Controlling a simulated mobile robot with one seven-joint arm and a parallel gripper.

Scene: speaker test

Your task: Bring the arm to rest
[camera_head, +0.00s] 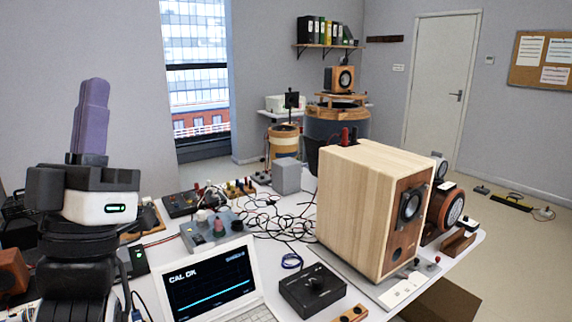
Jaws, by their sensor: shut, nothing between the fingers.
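My gripper (95,88) stands upright at the left of the view, its purple fingers pointing up. The fingers are together with nothing between them. The gripper is above the left part of the white bench (295,207), clear of the things on it. My arm below it hides part of the bench's left side.
A wooden speaker cabinet (350,205) stands on the bench at the right. A laptop (210,285) reading "CAL OK", a black box (313,290), a grey box (286,176) and tangled cables (275,220) fill the middle. Open floor (520,235) lies to the right.

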